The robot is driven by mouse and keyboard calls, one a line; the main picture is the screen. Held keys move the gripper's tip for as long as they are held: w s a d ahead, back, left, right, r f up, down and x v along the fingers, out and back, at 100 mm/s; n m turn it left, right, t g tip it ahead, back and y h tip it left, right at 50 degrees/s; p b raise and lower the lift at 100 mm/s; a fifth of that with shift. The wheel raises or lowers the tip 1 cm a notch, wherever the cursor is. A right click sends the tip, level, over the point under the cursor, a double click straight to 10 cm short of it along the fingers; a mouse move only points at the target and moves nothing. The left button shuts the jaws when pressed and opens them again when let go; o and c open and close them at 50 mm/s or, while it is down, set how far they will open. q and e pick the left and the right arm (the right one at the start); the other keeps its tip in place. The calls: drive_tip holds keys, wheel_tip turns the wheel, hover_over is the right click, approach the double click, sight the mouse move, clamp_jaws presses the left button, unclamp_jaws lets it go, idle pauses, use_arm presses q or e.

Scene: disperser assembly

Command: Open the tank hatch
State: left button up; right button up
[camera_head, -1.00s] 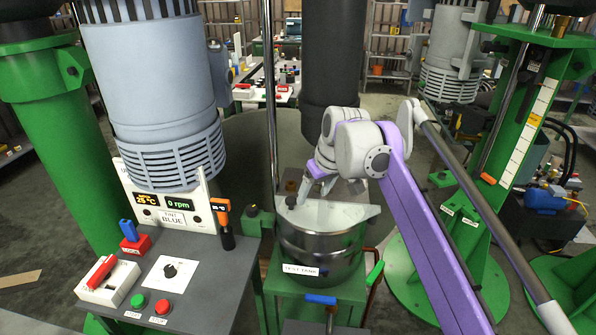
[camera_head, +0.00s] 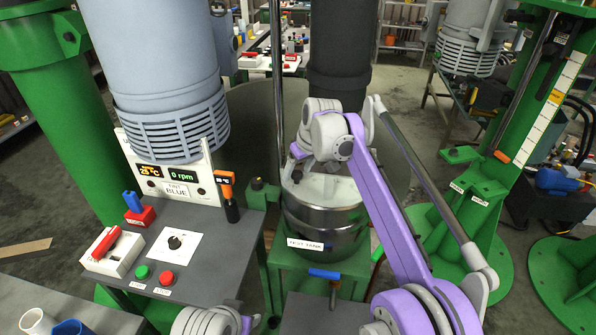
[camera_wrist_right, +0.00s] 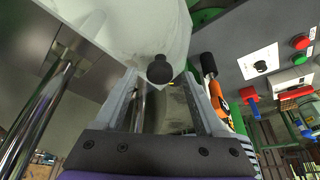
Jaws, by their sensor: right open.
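A small black knob (camera_head: 297,176) sits at the hatch's left edge. My right gripper (camera_head: 293,163) is at this knob, pointing down. In the right wrist view the knob (camera_wrist_right: 160,69) shows between the tips of my open fingers (camera_wrist_right: 160,82), with a gap on both sides. My left gripper is out of view.
A control desk (camera_head: 190,245) with buttons, a red switch and an rpm display stands left of the tank. A grey motor housing (camera_head: 160,60) hangs above it. A thin vertical pole (camera_head: 277,110) rises behind the tank. A blue-handled valve (camera_head: 324,273) sits below its front.

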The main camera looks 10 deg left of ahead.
drive_tip(key=shift+a+f, duration=0.1)
drive_tip(key=shift+f, duration=0.1)
drive_tip(key=shift+w, duration=0.1)
clamp_jaws()
idle(1.3)
